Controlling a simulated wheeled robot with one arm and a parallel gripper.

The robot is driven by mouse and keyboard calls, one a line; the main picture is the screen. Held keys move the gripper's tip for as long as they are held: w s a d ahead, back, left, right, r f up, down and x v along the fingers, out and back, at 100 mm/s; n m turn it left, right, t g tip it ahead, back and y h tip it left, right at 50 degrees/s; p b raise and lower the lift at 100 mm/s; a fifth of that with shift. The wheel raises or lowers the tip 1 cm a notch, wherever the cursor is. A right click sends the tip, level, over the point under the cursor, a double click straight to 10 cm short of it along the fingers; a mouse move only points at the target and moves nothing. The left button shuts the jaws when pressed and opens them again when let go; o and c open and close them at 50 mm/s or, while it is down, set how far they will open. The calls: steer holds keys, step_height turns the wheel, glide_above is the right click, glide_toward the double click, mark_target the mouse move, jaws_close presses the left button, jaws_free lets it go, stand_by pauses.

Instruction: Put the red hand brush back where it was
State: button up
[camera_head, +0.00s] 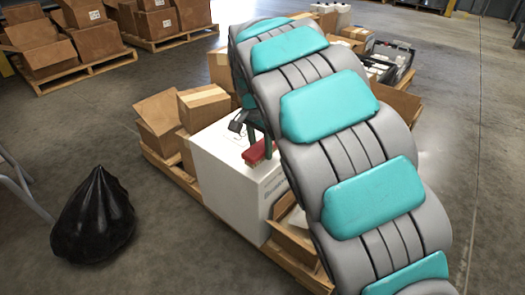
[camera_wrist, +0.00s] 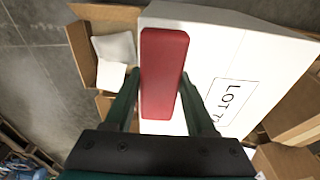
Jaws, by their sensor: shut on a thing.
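The red hand brush (camera_head: 257,153) is held between the green fingers of my gripper (camera_head: 260,144). In the wrist view the brush (camera_wrist: 164,60) is a long red block running away from my gripper (camera_wrist: 160,92), with a finger on each side. Below it is a large white box (camera_head: 222,170), whose top carries a printed label reading "LOT" in the wrist view (camera_wrist: 232,98). The brush is over the box top near one edge. I cannot tell whether it touches the top. The bristles are hidden.
The white box stands on a wooden pallet (camera_head: 280,262) among open cardboard boxes (camera_head: 158,122). A black bag (camera_head: 93,220) sits on the floor at left. More boxes stand on a pallet (camera_head: 85,72) behind. My arm hides much of the pallet's right side.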

mark_target(262, 152)
steer(key=w, duration=0.2)
steer(key=shift+w+d+f, duration=0.15)
steer(key=shift+w+d, duration=0.05)
steer(key=shift+w, duration=0.15)
steer(key=shift+f, duration=1.8)
steer(key=o, duration=1.3)
steer(key=shift+f, duration=0.1)
